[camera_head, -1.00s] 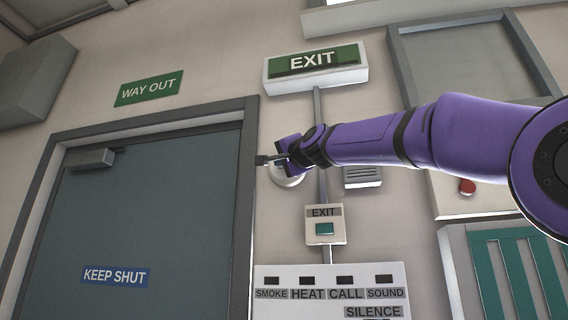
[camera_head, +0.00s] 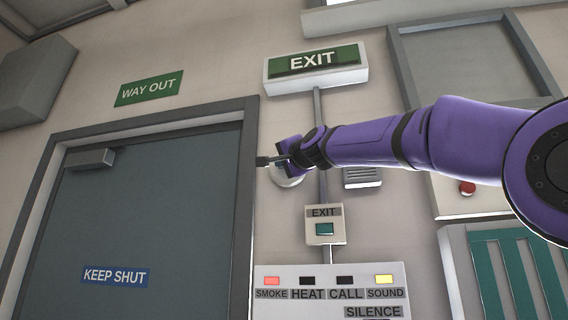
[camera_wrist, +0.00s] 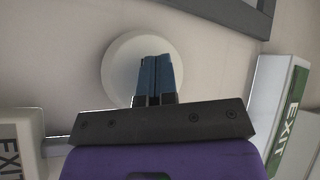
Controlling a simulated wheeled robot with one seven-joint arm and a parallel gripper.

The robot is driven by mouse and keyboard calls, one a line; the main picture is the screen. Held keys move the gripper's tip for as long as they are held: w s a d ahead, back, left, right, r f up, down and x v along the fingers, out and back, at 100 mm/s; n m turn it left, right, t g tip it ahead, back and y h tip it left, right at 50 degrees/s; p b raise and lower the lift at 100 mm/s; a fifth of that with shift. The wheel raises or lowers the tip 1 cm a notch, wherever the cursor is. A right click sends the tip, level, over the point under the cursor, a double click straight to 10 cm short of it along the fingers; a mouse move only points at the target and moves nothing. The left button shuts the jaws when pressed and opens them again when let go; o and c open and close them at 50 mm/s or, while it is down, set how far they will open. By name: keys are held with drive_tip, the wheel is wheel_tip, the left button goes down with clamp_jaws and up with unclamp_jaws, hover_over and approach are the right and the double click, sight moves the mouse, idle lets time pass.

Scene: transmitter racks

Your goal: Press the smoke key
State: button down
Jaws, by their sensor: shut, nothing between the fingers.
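A white alarm panel (camera_head: 285,310) shows at the bottom of the head view, cut off by the frame. Its SMOKE label (camera_head: 271,294) has a lamp (camera_head: 271,281) above it, lit red. The lamp above the SOUND label (camera_head: 385,293) is lit yellow, while the HEAT and CALL lamps are dark. No separate key under the SMOKE label is in view. My gripper (camera_head: 284,158) is shut and empty, well above the panel. In the wrist view its blue fingers (camera_wrist: 154,75) lie over a round white wall fitting (camera_wrist: 116,70); whether they touch it is unclear.
A small EXIT box with a green button (camera_head: 324,229) is on the wall below my gripper. A lit EXIT sign (camera_head: 315,62) hangs above. A grey door (camera_head: 150,220) is at left. A teal-slatted unit (camera_head: 490,275) and a red button (camera_head: 467,188) are at right.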

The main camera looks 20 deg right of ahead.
drive_tip(key=shift+s+a, duration=0.45)
drive_tip(key=shift+s, duration=0.15)
drive_tip(key=shift+s+a, duration=0.75)
drive_tip(key=shift+s, duration=0.25)
drive_tip(key=shift+s+a, duration=0.7)
drive_tip(key=shift+s, duration=0.3)
drive_tip(key=s+d+f+n+g+h, duration=0.1)
drive_tip(key=s+f+g, duration=0.4)
drive_tip(key=f, duration=1.3)
drive_tip(key=s+d+f+n+g+h, duration=0.1)
drive_tip(key=s+d+f+n+g, duration=0.3)
drive_tip(key=s+f, duration=0.9)
drive_tip(key=s+d+f+n+g, duration=0.3)
drive_tip(key=s+f, duration=0.6)
drive_tip(key=f, duration=1.3)
drive_tip(key=n+g, duration=0.2)
drive_tip(key=g, duration=0.1)
drive_tip(key=shift+s+f+h, duration=0.3)
drive_tip(key=shift+f+h, duration=0.1)
